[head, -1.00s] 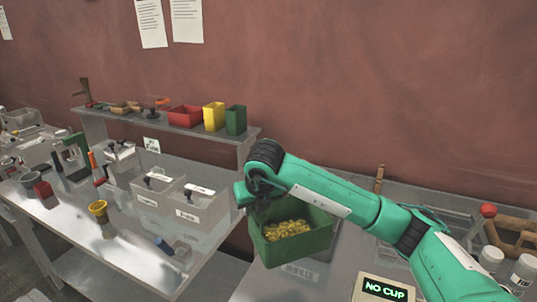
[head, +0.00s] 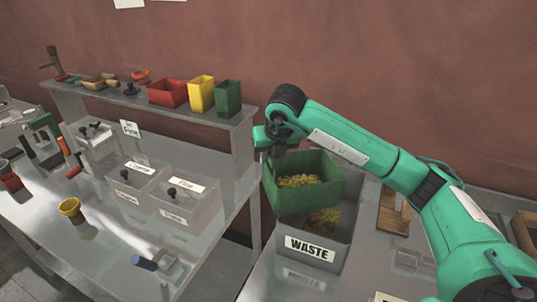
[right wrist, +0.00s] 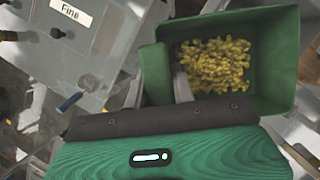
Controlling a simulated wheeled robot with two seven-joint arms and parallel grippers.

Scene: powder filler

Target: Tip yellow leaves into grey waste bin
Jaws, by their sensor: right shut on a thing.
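My right gripper (head: 277,150) is shut on the wall of a green open box (head: 331,184). Yellow leaves (head: 298,181) lie in a loose heap on the box's floor. The box is roughly level, only slightly tilted. In the right wrist view the gripper (right wrist: 181,86) pinches the left wall of the box (right wrist: 272,88), and the leaves (right wrist: 214,65) sit inside. The grey waste bin (head: 310,248), labelled WASTE, stands below the box, which hides its back part. Some yellow bits (head: 325,217) show inside the bin. My left gripper is out of view.
A raised shelf (head: 150,108) carries red, yellow and green boxes. A wooden piece (head: 394,212) lies right of the bin. A wall stands behind.

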